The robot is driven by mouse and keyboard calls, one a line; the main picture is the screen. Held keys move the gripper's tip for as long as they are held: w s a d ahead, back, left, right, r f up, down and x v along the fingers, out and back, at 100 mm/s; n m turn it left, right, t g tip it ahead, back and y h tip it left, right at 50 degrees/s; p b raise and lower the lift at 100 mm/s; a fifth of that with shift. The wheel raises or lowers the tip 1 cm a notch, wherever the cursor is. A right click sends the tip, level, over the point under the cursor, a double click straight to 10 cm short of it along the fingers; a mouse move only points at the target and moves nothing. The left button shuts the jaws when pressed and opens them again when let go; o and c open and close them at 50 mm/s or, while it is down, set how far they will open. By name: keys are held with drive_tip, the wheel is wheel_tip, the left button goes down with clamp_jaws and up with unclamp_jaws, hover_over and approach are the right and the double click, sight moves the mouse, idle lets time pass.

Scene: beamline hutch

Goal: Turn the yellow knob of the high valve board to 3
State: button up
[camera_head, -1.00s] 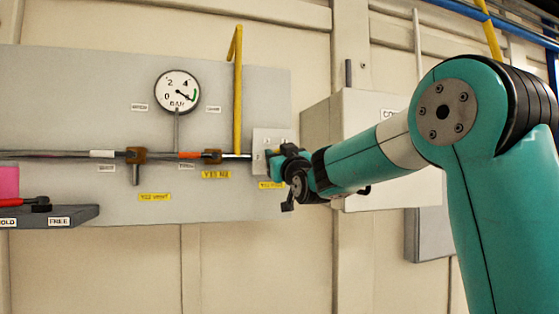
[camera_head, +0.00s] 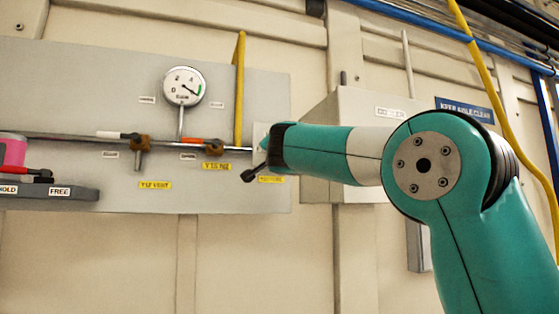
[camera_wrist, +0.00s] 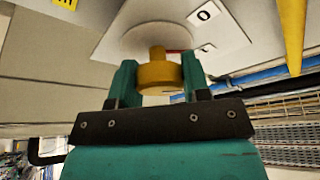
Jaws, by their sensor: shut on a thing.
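In the wrist view, the yellow knob (camera_wrist: 158,76) sits between the two teal fingers of my gripper (camera_wrist: 160,77), which are shut on it. The knob stands on a pale plate (camera_wrist: 135,41) with a black "0" label (camera_wrist: 205,13). A small red piece shows just behind the knob. The knob's set number cannot be read. In the head view, my arm's end covers the knob and most of the plate (camera_head: 261,130) at the right of the grey board (camera_head: 75,95).
On the board are a round gauge (camera_head: 184,87), a horizontal pipe with brown valves (camera_head: 139,143) and a yellow vertical pipe (camera_head: 239,85). A grey shelf (camera_head: 80,194) with a pink item (camera_head: 12,151) is at left. A pale box (camera_head: 335,110) stands behind my arm.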

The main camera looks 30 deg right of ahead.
drive_tip(key=m+g+b, duration=0.1)
drive_tip(key=m, duration=0.2)
drive_tip(key=shift+f+m+h, duration=0.1)
drive_tip(key=shift+m+h, duration=0.2)
drive_tip(key=m+g, duration=0.2)
drive_tip(key=m, duration=0.2)
drive_tip(key=m+g, duration=0.1)
drive_tip(key=m, duration=0.3)
drive_tip(key=shift+g+p, duration=0.35)
drive_tip(key=shift+g, duration=0.05)
drive_tip(key=m+y+p, duration=0.1)
drive_tip(key=m, duration=0.2)
drive_tip(key=shift+m+g+y, duration=0.3)
drive_tip(key=shift+y, duration=0.1)
drive_tip(key=m+y, duration=0.2)
drive_tip(key=m, duration=0.2)
drive_tip(key=shift+f, duration=0.1)
drive_tip(key=shift+f+m+y, duration=0.1)
drive_tip(key=shift+m+y, duration=1.1)
drive_tip(key=shift+m, duration=0.7)
drive_tip(key=o, duration=0.9)
